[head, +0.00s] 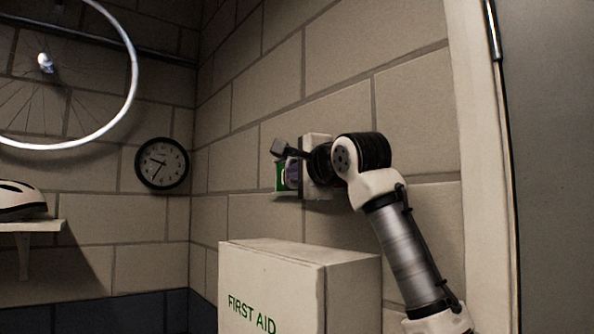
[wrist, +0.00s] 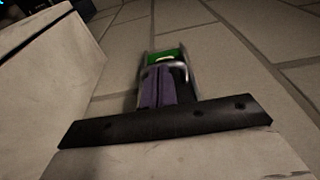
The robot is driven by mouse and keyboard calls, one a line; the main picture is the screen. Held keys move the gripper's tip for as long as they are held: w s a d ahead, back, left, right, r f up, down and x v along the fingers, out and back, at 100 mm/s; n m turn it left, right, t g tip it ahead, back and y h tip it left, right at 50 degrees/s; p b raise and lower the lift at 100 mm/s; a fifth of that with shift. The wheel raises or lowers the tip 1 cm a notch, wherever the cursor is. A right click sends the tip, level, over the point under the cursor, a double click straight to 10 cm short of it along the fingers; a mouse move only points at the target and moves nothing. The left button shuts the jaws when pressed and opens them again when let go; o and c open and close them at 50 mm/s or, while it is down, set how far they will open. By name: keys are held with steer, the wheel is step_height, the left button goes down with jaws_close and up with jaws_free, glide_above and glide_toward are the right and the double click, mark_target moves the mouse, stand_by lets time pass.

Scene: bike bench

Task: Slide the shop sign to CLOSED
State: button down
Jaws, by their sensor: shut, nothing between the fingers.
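The shop sign (head: 279,178) is mounted on the block wall, and my gripper and wrist cover much of it. Its green face shows at the left end, with a pale ledge along the bottom; no wording is readable. In the wrist view the green part of the sign (wrist: 166,54) sits between pale side rails, just beyond the fingertips. A pale, curved piece shows in front of the green. My gripper (head: 292,176) is at the sign, its purple-grey fingers (wrist: 163,72) shut together and empty. I cannot tell whether the fingertips touch the sign.
A white first aid box (head: 270,285) juts out below the sign. A grey door (head: 550,150) with a pale frame is at the right. A clock (head: 162,163), a bike wheel (head: 130,75) and a shelf (head: 35,226) with a helmet (head: 22,200) are at the left.

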steer(key=x, duration=0.4)
steer(key=shift+a+r, duration=0.1)
steer(key=shift+a, duration=0.4)
